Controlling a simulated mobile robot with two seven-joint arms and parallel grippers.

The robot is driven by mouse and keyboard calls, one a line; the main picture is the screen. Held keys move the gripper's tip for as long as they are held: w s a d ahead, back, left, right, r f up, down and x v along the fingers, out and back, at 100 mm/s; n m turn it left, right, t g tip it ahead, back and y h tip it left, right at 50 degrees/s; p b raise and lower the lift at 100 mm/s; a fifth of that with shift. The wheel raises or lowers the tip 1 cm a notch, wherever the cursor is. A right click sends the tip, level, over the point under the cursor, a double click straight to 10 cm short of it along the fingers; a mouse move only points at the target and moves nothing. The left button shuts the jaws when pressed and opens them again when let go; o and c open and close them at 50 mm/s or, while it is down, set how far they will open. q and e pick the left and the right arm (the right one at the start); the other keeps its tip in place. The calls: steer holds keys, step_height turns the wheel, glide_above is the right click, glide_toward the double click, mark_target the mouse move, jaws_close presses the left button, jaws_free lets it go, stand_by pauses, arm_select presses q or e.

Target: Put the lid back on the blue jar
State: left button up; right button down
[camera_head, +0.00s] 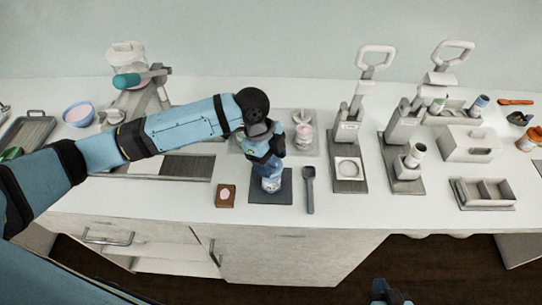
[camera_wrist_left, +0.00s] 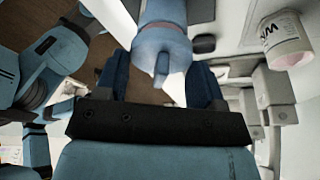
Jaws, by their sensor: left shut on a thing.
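The blue jar (camera_head: 271,184) stands upright on a dark square mat (camera_head: 291,190) near the front of the counter, its blue and white body showing below my left gripper. My left gripper (camera_head: 268,158) is right over the jar, shut on what seems to be its blue lid (camera_wrist_left: 160,45), with a dark finger on either side in the left wrist view. The gripper hides the jar's top in the head view, so I cannot tell whether the lid is seated. My right gripper (camera_head: 387,292) shows only partly at the bottom edge of the head view.
A dark spoon (camera_head: 309,190) lies right of the mat, a small brown block (camera_head: 226,195) to its left. Lever presses (camera_head: 349,173) stand further right. The front counter between block and left edge is clear.

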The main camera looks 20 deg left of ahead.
arm_select(q)
steer(key=shift+f, duration=0.4)
steer(key=shift+p, duration=0.4)
stand_by(0.5)
steer(key=shift+p, duration=0.45)
steer(key=shift+f+p, duration=0.2)
steer(key=shift+p, duration=0.1)
stand_by(0.7)
steer(key=shift+f, duration=0.3)
stand_by(0.7)
steer(key=shift+f+p, duration=0.1)
steer(key=shift+p, duration=0.45)
stand_by(0.4)
